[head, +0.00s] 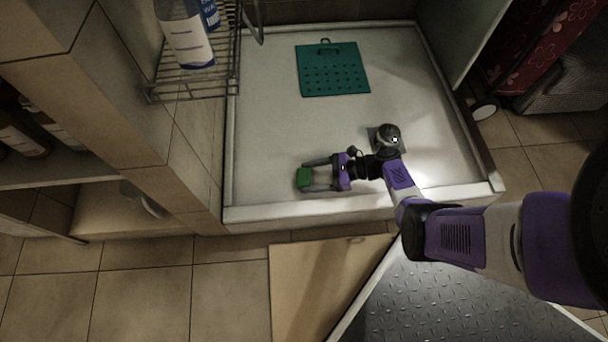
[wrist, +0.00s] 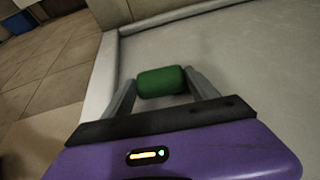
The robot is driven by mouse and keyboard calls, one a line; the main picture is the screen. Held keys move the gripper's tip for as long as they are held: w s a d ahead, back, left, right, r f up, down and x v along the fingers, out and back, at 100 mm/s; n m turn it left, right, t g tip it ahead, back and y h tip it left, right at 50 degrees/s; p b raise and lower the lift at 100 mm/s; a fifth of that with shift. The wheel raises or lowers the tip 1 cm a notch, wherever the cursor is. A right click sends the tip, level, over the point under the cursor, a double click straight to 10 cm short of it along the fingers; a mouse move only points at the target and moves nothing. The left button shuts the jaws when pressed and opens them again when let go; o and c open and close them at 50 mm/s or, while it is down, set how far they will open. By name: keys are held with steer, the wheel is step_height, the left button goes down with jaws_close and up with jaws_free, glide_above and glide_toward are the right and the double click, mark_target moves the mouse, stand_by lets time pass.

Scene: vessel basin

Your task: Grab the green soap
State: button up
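The green soap (head: 303,177) is a small rounded block at the front left of the white basin. My gripper (head: 305,175) reaches to it from the right, low over the basin, with its two grey fingers apart. In the wrist view the soap (wrist: 162,81) lies between the fingertips of my gripper (wrist: 160,80), with one finger at each end. The fingers look very close to the soap or touching it. I cannot tell whether they press on it, or whether the soap rests on the basin floor.
The basin's raised rim (head: 290,213) runs close in front of the soap. A drain fitting (head: 388,138) stands right of it, near my arm. A teal perforated mat (head: 333,70) lies at the back. A wire rack (head: 190,82) with bottles hangs at the upper left. The basin's middle is clear.

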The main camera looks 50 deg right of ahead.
steer(key=c, duration=0.7)
steer(key=shift+r, duration=0.15)
steer(key=shift+c, duration=0.2)
